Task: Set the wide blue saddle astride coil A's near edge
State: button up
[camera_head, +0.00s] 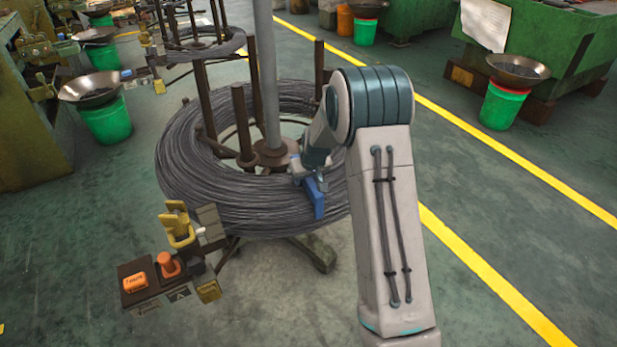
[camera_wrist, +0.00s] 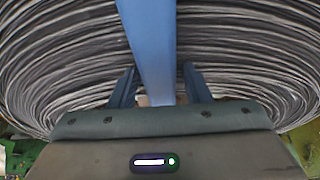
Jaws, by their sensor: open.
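The large grey wire coil (camera_head: 235,205), which I take as coil A, lies around a stand with upright posts. The blue saddle (camera_head: 318,201) sits at the coil's near edge, its blue side hanging down the outer face. In the wrist view the saddle (camera_wrist: 148,40) is a wide blue band across the wire (camera_wrist: 60,60). My gripper (camera_head: 311,180) is over the near rim at the saddle. In the wrist view my gripper (camera_wrist: 160,80) is open, one finger on each side of the band with gaps between. The saddle's inner side is hidden in the head view.
A dark tray (camera_head: 143,297) with orange items stands front left of the coil, beside a yellow bracket (camera_head: 178,230). The grey central pole (camera_head: 266,75) and brown posts (camera_head: 243,120) rise inside the coil.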

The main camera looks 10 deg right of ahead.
jog(key=shift+s+a+f, duration=0.25)
jog(key=shift+s+f, duration=0.1)
jog(key=shift+f, duration=0.05)
jog(key=w+p+v, duration=0.1)
jog(key=p+v, duration=0.1)
jog(key=v, duration=0.8)
jog(key=w+r+p+v, duration=0.1)
jog(key=w+p+v, duration=0.1)
jog(key=v, duration=0.8)
jog(key=shift+r+p, duration=0.55)
jog(key=shift+p, duration=0.1)
jog(key=s+r+m+g+p, duration=0.1)
jog(key=s+r, duration=0.3)
jog(key=s, duration=1.1)
jog(key=s+r+m+p, duration=0.1)
jog(key=s+r+p, duration=0.3)
jog(key=s, duration=1.2)
jog(key=shift+a+r+g+h, duration=0.4)
jog(key=shift+a+r, duration=0.05)
jog(key=shift+r, duration=0.35)
